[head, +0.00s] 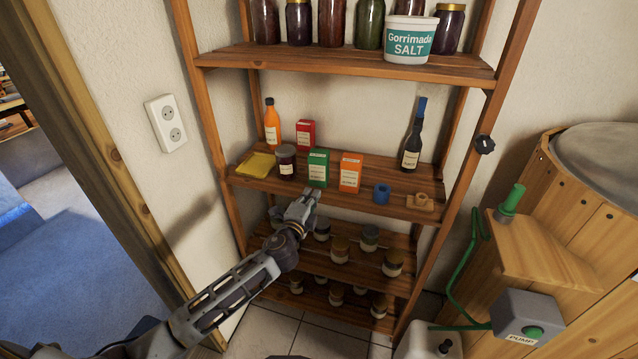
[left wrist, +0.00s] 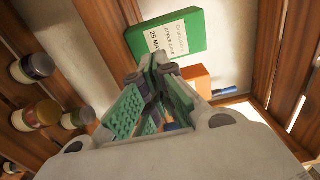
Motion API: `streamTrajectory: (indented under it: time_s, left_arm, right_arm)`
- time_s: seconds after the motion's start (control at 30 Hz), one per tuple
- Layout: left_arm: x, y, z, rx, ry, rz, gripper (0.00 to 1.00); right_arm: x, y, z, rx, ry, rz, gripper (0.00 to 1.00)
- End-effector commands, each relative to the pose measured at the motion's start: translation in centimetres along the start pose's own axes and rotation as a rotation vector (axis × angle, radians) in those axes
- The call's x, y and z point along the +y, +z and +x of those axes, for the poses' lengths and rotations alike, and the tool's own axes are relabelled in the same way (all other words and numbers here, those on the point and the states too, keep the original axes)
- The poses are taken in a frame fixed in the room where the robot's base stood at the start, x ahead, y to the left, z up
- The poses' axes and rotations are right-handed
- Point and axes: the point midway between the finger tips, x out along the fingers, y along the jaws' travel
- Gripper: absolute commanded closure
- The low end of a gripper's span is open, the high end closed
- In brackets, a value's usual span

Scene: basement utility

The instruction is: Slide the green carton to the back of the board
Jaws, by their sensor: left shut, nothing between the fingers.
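The green carton (head: 318,168) stands upright on the middle shelf board (head: 262,182), close to its front edge. It also shows in the left wrist view (left wrist: 168,36), just beyond my fingertips. My left gripper (head: 311,192) is shut and empty, just in front of the carton's lower part. In the left wrist view my shut fingers (left wrist: 158,64) point at the carton's label side; I cannot tell whether they touch it. My right gripper is not in view.
An orange carton (head: 350,172) stands close on the right and a dark jar (head: 286,162) on the left. A red carton (head: 306,134) stands behind, towards the left. A yellow cloth (head: 257,165), blue ring (head: 381,194) and dark bottle (head: 413,140) share the board.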

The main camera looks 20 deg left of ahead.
Motion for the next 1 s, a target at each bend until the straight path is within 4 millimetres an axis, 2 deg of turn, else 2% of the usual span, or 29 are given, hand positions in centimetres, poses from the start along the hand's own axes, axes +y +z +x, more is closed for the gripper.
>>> streamTrajectory:
  time_s: [0.33, 0.7, 1.0]
  left_arm:
    - [-0.1, -0.1, 2.9, 0.001, -0.001, 0.0, 1.0]
    - [-0.1, -0.1, 5.8, 0.001, -0.001, -0.001, 1.0]
    - [0.0, 0.0, 7.2, 0.0, 0.001, 0.001, 1.0]
  right_arm:
    - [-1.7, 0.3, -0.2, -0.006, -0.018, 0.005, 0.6]
    - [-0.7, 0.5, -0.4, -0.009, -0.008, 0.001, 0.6]
    - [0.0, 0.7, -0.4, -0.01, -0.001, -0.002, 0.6]
